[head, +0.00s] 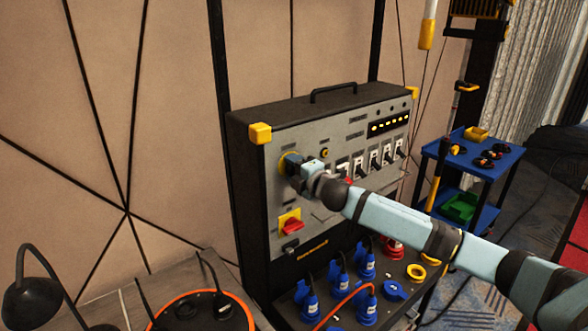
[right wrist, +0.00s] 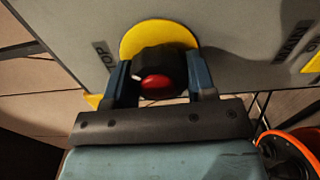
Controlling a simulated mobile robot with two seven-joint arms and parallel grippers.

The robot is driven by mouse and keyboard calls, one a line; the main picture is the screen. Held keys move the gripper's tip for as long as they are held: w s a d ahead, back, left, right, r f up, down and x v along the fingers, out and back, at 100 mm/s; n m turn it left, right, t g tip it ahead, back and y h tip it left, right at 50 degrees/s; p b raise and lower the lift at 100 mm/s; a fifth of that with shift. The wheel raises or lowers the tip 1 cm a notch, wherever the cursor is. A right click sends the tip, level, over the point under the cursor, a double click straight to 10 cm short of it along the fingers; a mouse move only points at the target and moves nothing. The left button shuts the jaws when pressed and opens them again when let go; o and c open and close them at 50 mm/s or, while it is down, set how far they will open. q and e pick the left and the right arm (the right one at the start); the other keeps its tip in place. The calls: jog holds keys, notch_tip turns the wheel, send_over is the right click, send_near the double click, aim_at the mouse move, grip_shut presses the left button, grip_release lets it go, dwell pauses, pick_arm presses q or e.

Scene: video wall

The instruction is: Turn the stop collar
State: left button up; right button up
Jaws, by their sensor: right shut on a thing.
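The stop collar (right wrist: 152,60) is a dark round collar with a red button (right wrist: 157,83) at its centre, in front of a yellow disc (right wrist: 140,36) on the grey panel. My right gripper (right wrist: 160,78) is shut on the collar, one blue-grey finger on each side of it. In the head view, my right gripper (head: 293,163) reaches the upper left of the panel face (head: 290,200) and hides most of the collar. Part of a label reading "TOP" shows beside the disc in the right wrist view. My left gripper is not in view.
A red rotary switch on a yellow plate (head: 290,222) sits just below the gripper. White breakers (head: 374,160) are to the right. Blue connectors (head: 339,277) stand on the ledge below. A blue cart (head: 480,165) stands at the right.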

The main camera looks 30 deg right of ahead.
jog(key=o, duration=0.9)
jog(key=shift+o, duration=0.2)
jog(key=shift+s+f, duration=0.1)
jog(key=shift+s, duration=0.3)
jog(key=s+d+b, duration=0.1)
jog(key=s+b, duration=0.2)
jog(key=s, duration=1)
jog(key=shift+w, duration=0.1)
